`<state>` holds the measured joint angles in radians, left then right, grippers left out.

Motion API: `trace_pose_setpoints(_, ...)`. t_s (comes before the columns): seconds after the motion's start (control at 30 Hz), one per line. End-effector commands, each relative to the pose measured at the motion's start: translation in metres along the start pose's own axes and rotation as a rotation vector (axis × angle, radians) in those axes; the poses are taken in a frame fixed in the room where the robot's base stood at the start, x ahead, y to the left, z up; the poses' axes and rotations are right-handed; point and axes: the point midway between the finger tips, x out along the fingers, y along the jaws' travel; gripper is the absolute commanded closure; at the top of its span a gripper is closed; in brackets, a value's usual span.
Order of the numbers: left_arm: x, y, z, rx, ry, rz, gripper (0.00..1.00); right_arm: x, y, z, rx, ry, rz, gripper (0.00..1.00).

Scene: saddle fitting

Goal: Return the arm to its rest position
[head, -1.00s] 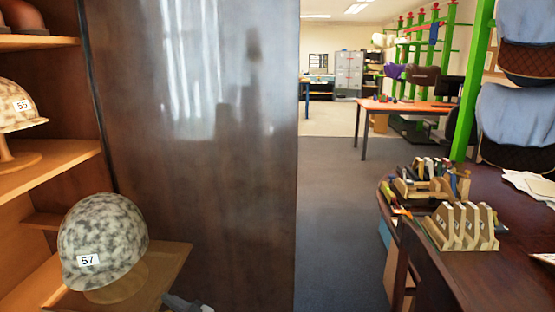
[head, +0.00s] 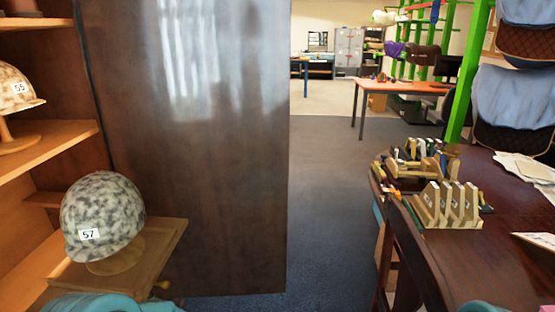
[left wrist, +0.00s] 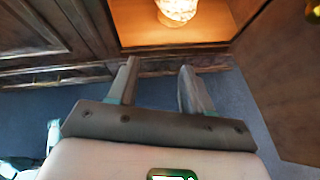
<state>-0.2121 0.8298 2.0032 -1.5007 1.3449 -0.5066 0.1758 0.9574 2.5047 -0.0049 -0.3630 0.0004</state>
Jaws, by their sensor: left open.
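My left gripper (left wrist: 159,66) shows in the left wrist view with its two fingers apart and nothing between them. It is over the blue floor, below a lit wooden shelf (left wrist: 200,32) in that picture. In the head view no gripper shows; only teal parts of my body show at the bottom edge. My right gripper is in neither view.
A speckled helmet marked 57 (head: 103,215) sits on a pull-out board (head: 160,247). Another helmet marked 55 (head: 18,105) is above it. A dark cabinet door (head: 200,180) stands open. A desk (head: 480,255) with wooden racks is right. Carpet (head: 330,190) between is clear.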

Motion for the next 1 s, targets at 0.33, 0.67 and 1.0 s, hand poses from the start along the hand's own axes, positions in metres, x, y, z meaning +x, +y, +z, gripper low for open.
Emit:
trace_pose_setpoints(0.33, -0.061, 0.131, -0.170, -0.488, 0.864, 0.595, 0.50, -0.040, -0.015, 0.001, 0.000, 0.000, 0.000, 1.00)
trace_pose_setpoints(0.67, -0.112, 0.125, -0.201, -1.585, 1.078, 1.159, 0.50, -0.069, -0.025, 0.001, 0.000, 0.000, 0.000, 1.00)
trace_pose_setpoints(1.0, -0.099, 0.121, -0.196, -1.805, 1.027, 1.196, 0.50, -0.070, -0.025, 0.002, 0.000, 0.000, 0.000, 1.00)
